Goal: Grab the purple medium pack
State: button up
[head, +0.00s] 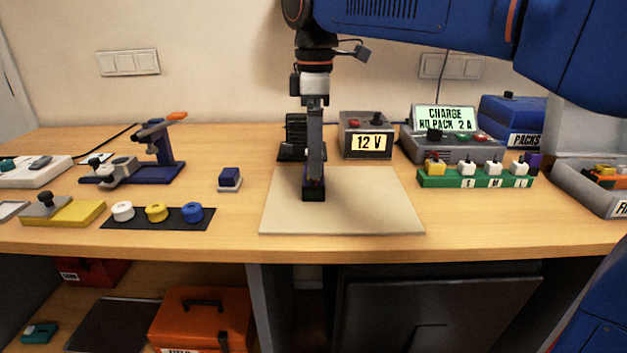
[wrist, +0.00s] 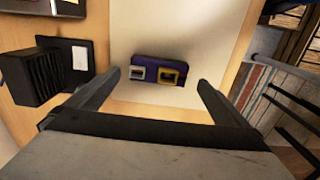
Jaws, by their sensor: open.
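A purple pack (wrist: 152,74) with a grey connector frame and a yellow one lies on the beige mat (wrist: 190,25) in the wrist view. I cannot confirm its size from any label. My gripper (head: 313,188) points down over the mat in the head view and hides most of the pack there. In the wrist view its two fingers are spread wide, one on each side of the pack, with gaps between. The fingers hold nothing. How high they are above the mat is hard to tell.
A black finned device (wrist: 35,75) stands close to the left finger. On the bench are a 12 V supply (head: 366,135), a charger (head: 440,146), a green rack (head: 475,181) and a small blue-and-grey block (head: 230,179). The mat's right side is clear.

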jog(key=shift+w+a+f, duration=0.1)
jog(key=shift+f, duration=2.9)
jog(key=shift+r, duration=0.1)
jog(key=c, duration=1.5)
